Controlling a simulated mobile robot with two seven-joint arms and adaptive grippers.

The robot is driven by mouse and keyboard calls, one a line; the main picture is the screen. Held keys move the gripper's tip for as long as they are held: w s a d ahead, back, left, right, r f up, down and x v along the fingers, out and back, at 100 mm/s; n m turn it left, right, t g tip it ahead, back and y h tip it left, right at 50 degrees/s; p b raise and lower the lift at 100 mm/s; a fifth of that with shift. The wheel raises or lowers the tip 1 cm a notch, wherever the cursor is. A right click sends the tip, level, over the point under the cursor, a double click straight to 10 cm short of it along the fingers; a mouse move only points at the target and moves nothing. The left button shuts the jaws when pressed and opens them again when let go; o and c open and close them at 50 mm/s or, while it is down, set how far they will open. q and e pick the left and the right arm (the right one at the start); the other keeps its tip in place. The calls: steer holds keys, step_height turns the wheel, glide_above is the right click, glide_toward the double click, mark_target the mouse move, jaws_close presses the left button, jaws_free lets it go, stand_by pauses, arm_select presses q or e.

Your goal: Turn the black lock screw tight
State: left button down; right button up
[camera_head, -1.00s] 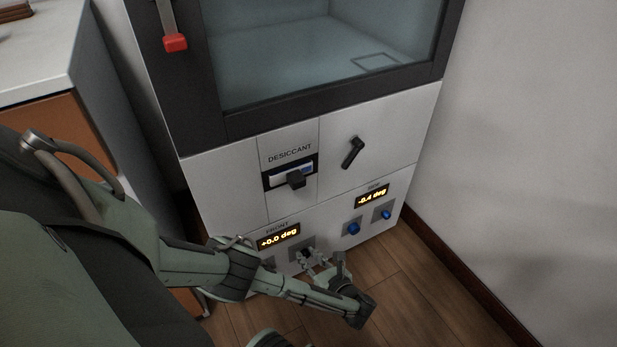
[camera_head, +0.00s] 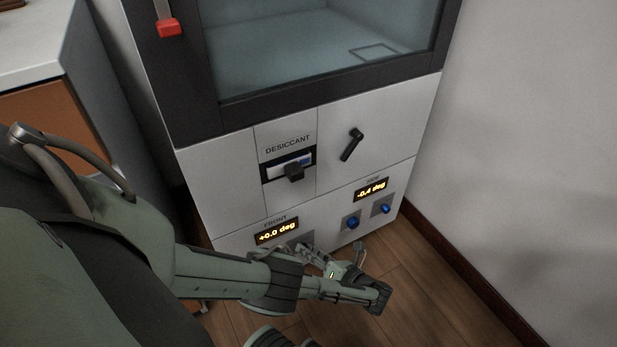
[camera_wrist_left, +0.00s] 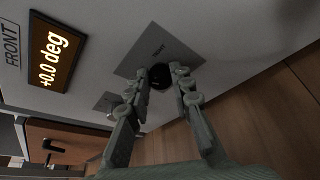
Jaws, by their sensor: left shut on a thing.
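The black lock screw (camera_wrist_left: 160,76) sits on a grey plate (camera_wrist_left: 175,48) low on the cabinet front, beside the FRONT display. My left gripper (camera_wrist_left: 161,80) has its fingers on either side of the screw and is shut on it. In the head view, my left gripper (camera_head: 312,253) reaches to the lower cabinet face and hides the screw. The FRONT display (camera_head: 277,232) reads +0.0 deg; it also shows in the left wrist view (camera_wrist_left: 54,58). My right gripper is not in view.
A second display (camera_head: 371,189) reads -0.4 deg, with two blue knobs (camera_head: 351,222) below it. A smaller plate (camera_wrist_left: 107,103) lies beside the screw's plate. Wooden floor lies below.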

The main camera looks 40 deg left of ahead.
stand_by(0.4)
arm_select(q)
steer(key=c, duration=1.3)
jaws_free()
steer(key=shift+d, duration=0.15)
steer(key=v, duration=0.7)
steer(key=shift+d, duration=0.15)
